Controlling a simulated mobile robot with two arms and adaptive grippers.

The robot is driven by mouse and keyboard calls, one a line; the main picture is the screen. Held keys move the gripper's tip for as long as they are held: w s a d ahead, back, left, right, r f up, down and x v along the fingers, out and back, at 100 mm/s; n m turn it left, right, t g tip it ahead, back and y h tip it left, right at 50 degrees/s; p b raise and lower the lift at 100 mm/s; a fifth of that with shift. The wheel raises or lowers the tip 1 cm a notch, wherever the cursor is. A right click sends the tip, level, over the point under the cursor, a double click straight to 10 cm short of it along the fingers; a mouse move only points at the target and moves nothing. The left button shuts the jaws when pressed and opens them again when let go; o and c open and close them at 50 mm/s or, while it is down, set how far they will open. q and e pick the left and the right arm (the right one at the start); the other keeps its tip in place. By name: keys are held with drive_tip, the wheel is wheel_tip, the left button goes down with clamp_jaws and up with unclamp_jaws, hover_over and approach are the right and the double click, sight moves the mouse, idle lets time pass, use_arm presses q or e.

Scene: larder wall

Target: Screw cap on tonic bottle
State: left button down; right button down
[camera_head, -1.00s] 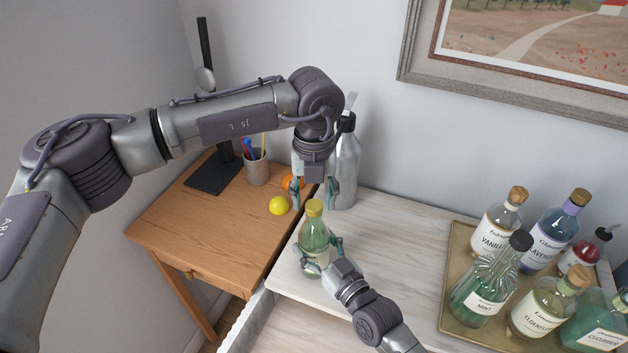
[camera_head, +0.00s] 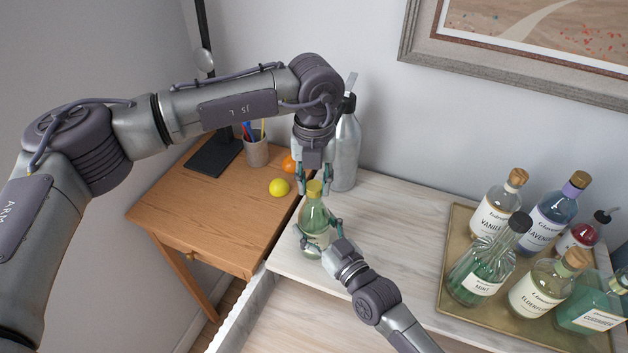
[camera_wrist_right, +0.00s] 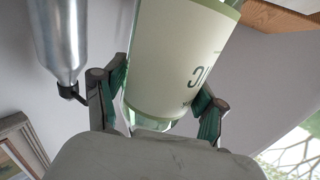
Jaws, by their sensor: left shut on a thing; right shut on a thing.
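The tonic bottle (camera_head: 315,216), pale green with a cream label, is upright at the left end of the marble counter. My right gripper (camera_head: 320,238) is shut around its body from the front right. The wrist view shows the bottle (camera_wrist_right: 180,60) between the two fingers of that gripper (camera_wrist_right: 160,100). A gold cap (camera_head: 314,188) sits at the top of the bottle's neck. My left gripper (camera_head: 314,182) points down from above, its fingers shut on either side of the cap. Whether the cap is threaded on cannot be seen.
A grey metal bottle (camera_head: 345,150) stands close behind my left gripper. A brass tray (camera_head: 455,240) with several bottles is at the right. A wooden desk (camera_head: 215,205) at the left holds a lemon (camera_head: 279,187), an orange (camera_head: 289,163) and a pen cup (camera_head: 256,152).

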use_arm(q)
drive_tip(key=m, duration=0.6)
drive_tip(key=shift+m, duration=0.4)
drive_tip(key=m, duration=0.4)
drive_tip(key=shift+m, duration=0.3)
drive_tip(key=m, duration=0.4)
drive_tip(key=shift+m, duration=0.4)
drive_tip(key=m, duration=0.5)
drive_tip(key=c, duration=0.7)
unclamp_jaws()
wheel_tip(320, 180, up, 12)
